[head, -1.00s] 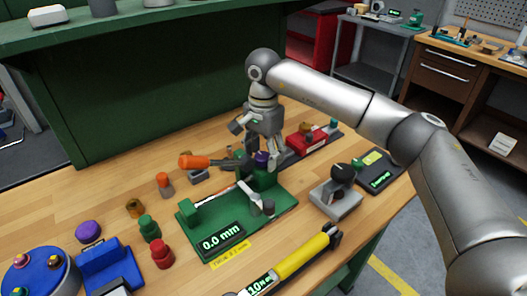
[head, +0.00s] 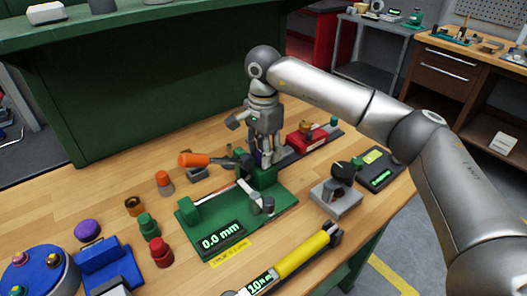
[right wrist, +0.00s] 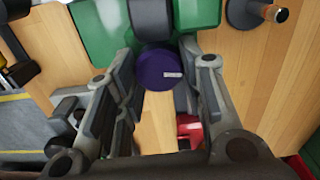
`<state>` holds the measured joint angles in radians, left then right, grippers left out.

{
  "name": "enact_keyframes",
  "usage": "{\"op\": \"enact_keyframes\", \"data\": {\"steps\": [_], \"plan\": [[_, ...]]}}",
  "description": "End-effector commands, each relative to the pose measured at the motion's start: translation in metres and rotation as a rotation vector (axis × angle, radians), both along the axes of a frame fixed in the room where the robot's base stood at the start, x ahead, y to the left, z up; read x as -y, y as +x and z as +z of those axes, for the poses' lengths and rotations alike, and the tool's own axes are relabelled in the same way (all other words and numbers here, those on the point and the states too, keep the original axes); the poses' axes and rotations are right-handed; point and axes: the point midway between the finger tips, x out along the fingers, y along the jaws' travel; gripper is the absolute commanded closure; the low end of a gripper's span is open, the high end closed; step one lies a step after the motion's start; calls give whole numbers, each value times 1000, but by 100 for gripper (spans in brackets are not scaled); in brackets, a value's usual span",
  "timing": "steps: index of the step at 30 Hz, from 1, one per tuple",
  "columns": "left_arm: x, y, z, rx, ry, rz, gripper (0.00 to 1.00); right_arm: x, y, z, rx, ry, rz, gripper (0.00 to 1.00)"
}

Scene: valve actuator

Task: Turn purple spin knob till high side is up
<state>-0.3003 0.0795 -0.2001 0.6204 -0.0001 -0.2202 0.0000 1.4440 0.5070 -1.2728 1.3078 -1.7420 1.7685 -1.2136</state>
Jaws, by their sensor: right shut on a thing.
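The purple spin knob (right wrist: 152,70) is a round cap with a small pale mark near its right edge in the right wrist view. It sits at the right end of the green fixture (head: 232,228), whose display reads 0.0 mm. My right gripper (head: 264,158) comes down from above and is shut on the knob, with one finger on each side of it. In the head view the fingers hide most of the knob. My left gripper is in no view.
An orange-handled tool (head: 194,160) lies left of the gripper. A red block (head: 306,138) is behind right, and a grey device with a black knob (head: 338,192) stands right. A yellow cylinder (head: 300,255) lies in front. Several coloured knobs stand left.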

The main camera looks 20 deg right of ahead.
Motion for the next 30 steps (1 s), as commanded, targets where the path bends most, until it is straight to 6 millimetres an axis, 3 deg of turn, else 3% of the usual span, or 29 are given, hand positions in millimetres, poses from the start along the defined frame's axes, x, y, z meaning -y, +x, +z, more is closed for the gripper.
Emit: {"op": "enact_keyframes", "data": {"steps": [30], "plan": [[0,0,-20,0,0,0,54,0,-3,1,3,2,-944,88]]}}
